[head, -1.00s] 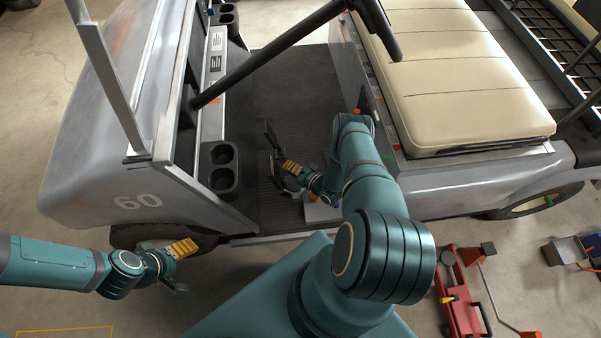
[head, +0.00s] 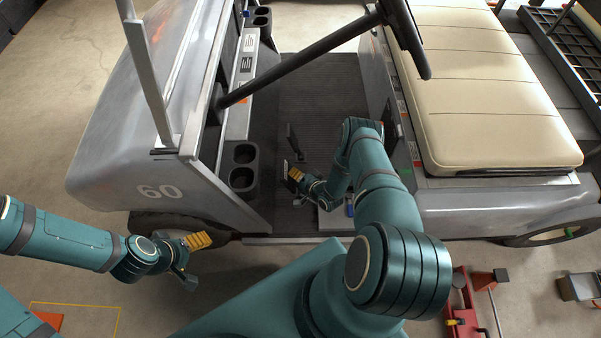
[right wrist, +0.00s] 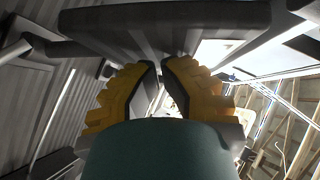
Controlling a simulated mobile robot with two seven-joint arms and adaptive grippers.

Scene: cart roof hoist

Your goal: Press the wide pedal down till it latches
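The pedals stand on the dark ribbed floor of the cart's footwell. A narrow dark upright pedal (head: 292,139) shows in the head view. My right gripper (head: 291,173) is just nearer to me, low in the footwell, and hides much of what it faces. In the right wrist view a wide dark plate, apparently the wide pedal (right wrist: 165,22), spans the top, right ahead of the fingertips. My right gripper (right wrist: 159,66) looks shut and empty; I cannot tell whether it touches the plate. My left gripper (head: 194,260) is open and empty, outside the cart by the front wheel.
The steering column (head: 305,58) crosses above the footwell. A cup-holder console (head: 243,166) stands left of the pedals, and the cream seat (head: 490,110) lies to the right. The door sill (head: 290,239) is low in front. A red floor jack (head: 465,305) stands at the lower right.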

